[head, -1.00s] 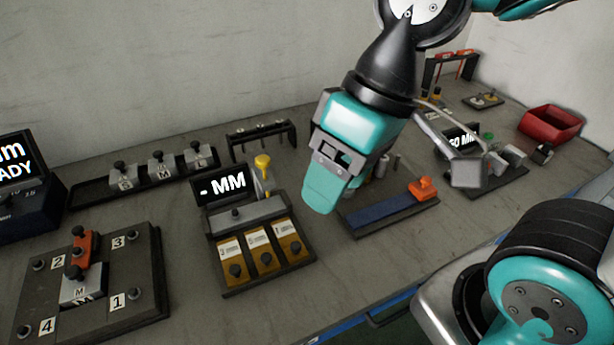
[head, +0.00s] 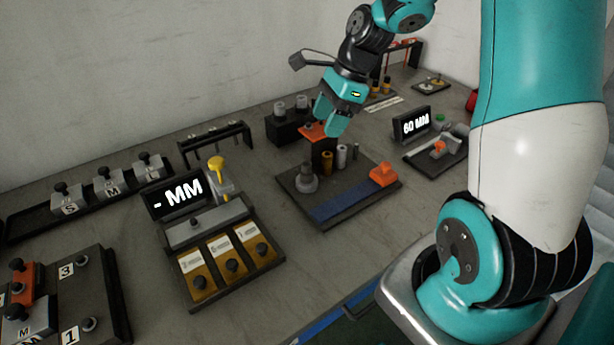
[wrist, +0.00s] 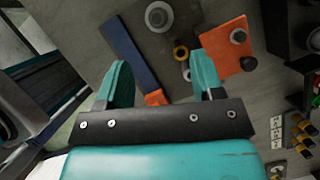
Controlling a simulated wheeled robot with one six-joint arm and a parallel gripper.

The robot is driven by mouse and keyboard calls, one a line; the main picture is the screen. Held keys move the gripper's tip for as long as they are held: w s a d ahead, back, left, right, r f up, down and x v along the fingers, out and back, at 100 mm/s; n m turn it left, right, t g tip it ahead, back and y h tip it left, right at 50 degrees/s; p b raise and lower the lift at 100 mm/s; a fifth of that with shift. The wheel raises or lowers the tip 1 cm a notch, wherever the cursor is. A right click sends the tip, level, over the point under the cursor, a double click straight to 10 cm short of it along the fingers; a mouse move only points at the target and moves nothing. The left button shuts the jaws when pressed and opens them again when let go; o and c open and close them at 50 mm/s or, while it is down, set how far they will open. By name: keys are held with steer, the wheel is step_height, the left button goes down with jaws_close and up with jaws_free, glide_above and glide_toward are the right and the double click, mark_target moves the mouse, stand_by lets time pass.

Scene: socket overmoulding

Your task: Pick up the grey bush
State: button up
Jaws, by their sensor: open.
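My gripper (head: 332,126) is open and empty above the back of the dark board, pointing down. In the wrist view its two fingers (wrist: 161,75) stand wide apart with nothing between them held. Short upright cylinders stand on the board: a gold one (head: 327,163), a light grey one (head: 341,157) and a smaller dark grey one (head: 355,152). The gold one shows as a ring (wrist: 181,52) in the wrist view. Two grey cylinders (head: 280,107) (head: 302,102) stand on a black block behind. I cannot tell for certain which is the grey bush.
The dark board (head: 345,218) carries a blue strip (head: 345,200), an orange clamp (head: 383,174) and a flanged grey post (head: 306,180). An orange plate (wrist: 222,58) lies beside the right finger. A "60 MM" display (head: 416,123) stands to the right.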

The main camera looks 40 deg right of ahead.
mark_target(309, 164)
steer(key=x, duration=0.7)
steer(key=shift+a+f, duration=0.1)
steer(key=shift+f, duration=0.2)
steer(key=shift+x, duration=2.65)
steer(key=shift+s, duration=0.2)
steer(key=c, duration=1)
steer(key=shift+c, duration=0.2)
